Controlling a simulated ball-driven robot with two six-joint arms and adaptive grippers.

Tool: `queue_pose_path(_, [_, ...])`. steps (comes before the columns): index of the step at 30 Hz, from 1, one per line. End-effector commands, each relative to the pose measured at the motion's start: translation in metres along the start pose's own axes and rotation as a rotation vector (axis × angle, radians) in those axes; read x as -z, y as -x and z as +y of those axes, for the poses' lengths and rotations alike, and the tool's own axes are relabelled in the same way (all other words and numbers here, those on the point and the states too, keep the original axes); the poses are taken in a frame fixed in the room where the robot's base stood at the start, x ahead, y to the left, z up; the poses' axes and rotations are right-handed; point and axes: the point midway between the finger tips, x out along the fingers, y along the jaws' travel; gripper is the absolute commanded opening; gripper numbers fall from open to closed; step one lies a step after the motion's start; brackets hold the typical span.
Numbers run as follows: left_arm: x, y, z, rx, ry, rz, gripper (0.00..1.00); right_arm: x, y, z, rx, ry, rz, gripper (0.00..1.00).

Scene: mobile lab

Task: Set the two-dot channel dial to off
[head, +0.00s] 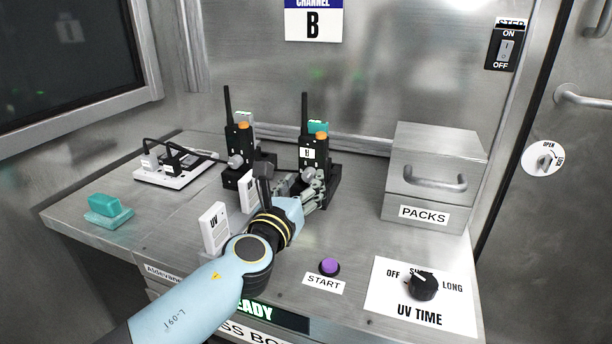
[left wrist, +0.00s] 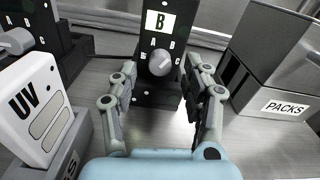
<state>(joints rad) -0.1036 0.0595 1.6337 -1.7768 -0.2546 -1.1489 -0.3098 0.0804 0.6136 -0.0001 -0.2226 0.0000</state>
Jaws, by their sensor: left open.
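A pale line on the knob points up and slightly right. My left gripper (left wrist: 160,82) is open, one finger on each side of the dial; I cannot tell whether they touch it. In the head view the gripper (head: 308,188) partly covers the unit's lower front. A second radio unit (head: 238,140) with a grey dial (head: 236,161) stands to the left. My right gripper is not in view.
A white UV box (head: 213,228) stands close left of my left arm. A metal PACKS drawer box (head: 434,150) is to the right. A purple START button (head: 329,266) and UV TIME knob (head: 423,286) are at the front. A channel B sign (head: 313,24) hangs behind.

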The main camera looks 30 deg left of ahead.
Motion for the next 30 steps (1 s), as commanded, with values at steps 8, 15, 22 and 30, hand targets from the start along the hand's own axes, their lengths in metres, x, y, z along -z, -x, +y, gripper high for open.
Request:
queue_pose_path(8, [0.001, -0.022, 0.000, 0.000, -0.001, 0.001, 0.48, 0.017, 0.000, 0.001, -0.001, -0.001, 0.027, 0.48])
queue_pose_path(15, [0.001, -0.022, 0.000, 0.000, -0.001, 0.001, 0.47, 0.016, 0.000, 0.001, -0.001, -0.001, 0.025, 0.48])
queue_pose_path(22, [0.001, -0.022, 0.000, 0.000, -0.001, 0.001, 0.17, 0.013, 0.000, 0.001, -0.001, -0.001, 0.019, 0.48])
queue_pose_path(30, [0.001, -0.022, 0.000, 0.000, 0.001, 0.001, 0.00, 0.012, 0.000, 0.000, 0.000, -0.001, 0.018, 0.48])
